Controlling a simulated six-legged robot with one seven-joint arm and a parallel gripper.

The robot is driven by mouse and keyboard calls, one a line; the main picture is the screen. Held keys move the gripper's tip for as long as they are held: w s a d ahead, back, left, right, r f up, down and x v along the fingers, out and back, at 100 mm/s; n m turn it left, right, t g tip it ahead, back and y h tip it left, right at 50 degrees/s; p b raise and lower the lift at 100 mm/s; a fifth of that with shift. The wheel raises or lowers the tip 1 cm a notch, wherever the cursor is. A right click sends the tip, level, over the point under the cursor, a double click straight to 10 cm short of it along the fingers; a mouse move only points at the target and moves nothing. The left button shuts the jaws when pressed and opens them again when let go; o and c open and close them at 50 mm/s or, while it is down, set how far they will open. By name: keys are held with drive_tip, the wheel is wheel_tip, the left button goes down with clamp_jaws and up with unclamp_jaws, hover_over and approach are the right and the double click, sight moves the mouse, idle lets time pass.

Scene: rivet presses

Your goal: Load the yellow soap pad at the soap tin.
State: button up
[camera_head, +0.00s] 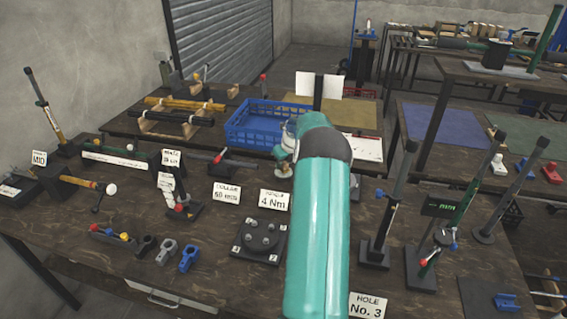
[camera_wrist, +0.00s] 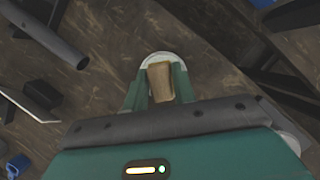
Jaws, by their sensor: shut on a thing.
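My gripper (camera_wrist: 160,78) shows in the wrist view with its two green fingers closed on a tan-yellow block (camera_wrist: 160,85). I cannot tell for certain whether this block is the yellow soap pad. A pale rounded rim (camera_wrist: 155,57) curves around the fingertips, just beyond the block; I cannot tell whether it is a tin or part of the held thing. No soap tin can be made out for sure.
A blue crate (camera_head: 243,130) stands on the rear bench. On the front bench are a black plate with knobs (camera_head: 259,241), a "4 Nm" card (camera_head: 273,200), a "No. 3" card (camera_head: 367,306) and several upright lever tools, such as one at the right (camera_head: 398,190).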

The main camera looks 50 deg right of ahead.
drive_tip(key=shift+f, duration=0.55)
idle(0.9)
drive_tip(key=shift+r, duration=0.1)
drive_tip(key=shift+r, duration=3.45)
